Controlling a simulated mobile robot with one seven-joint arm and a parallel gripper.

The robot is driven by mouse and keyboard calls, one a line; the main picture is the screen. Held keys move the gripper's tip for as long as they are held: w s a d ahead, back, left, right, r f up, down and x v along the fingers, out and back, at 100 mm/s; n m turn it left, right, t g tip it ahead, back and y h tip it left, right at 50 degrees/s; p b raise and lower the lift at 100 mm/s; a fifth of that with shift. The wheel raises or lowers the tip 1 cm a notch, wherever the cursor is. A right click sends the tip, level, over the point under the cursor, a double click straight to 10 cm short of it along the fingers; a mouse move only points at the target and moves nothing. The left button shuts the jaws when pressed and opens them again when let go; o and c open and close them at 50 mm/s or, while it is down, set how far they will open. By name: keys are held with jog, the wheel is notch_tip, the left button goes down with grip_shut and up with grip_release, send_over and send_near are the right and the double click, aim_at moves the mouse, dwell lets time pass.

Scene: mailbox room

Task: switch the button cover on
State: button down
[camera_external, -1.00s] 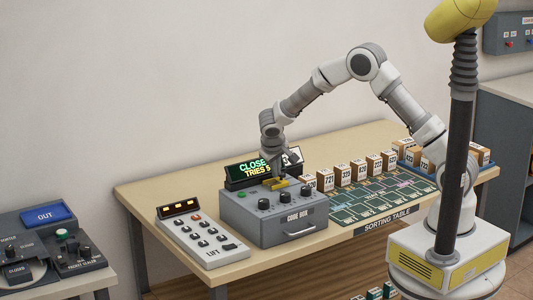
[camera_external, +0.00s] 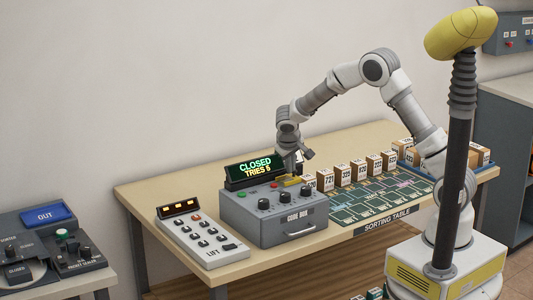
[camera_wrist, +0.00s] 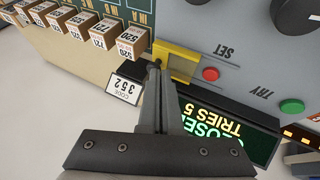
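The yellow button cover (camera_external: 293,182) is on top of the grey code box (camera_external: 262,215), near its back right. In the wrist view the cover (camera_wrist: 178,62) shows as a yellow frame beside the red button (camera_wrist: 210,73), which is uncovered and marked SET. My gripper (camera_external: 291,172) is low over the back of the box, at the cover. In the wrist view my gripper's fingers (camera_wrist: 158,70) are close together, their tips against or just beside the cover's left edge. Whether they hold any of it cannot be told.
The display (camera_external: 255,170) reads CLOSED, TRIES 5, behind the box top. A green button (camera_wrist: 291,106) marked TRY and several black knobs (camera_external: 264,204) share the box top. Numbered blocks (camera_external: 341,175) stand close to the right. The lift panel (camera_external: 203,238) is to the left.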

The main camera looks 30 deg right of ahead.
jog(key=a, duration=0.1)
jog(key=a+r, duration=0.1)
jog(key=a, duration=0.1)
jog(key=s+a, duration=0.1)
jog(key=shift+a+r+b, duration=0.15)
jog(key=shift+r+b, duration=0.2)
jog(key=shift+b, duration=0.05)
jog(key=v, duration=0.9)
jog(key=shift+r, duration=0.15)
jog(key=s+d+r+y, duration=0.1)
jog(key=s+d+r, duration=0.5)
jog(key=d, duration=0.2)
jog(key=s+d+y, duration=0.1)
jog(key=s+d, duration=0.3)
jog(key=s, duration=0.8)
jog(key=s+d+y, duration=0.2)
jog(key=s+d, duration=0.3)
jog(key=s, duration=0.7)
jog(key=shift+d+r+m+t, duration=0.3)
jog(key=shift+r+m, duration=0.1)
jog(key=shift+r, duration=0.1)
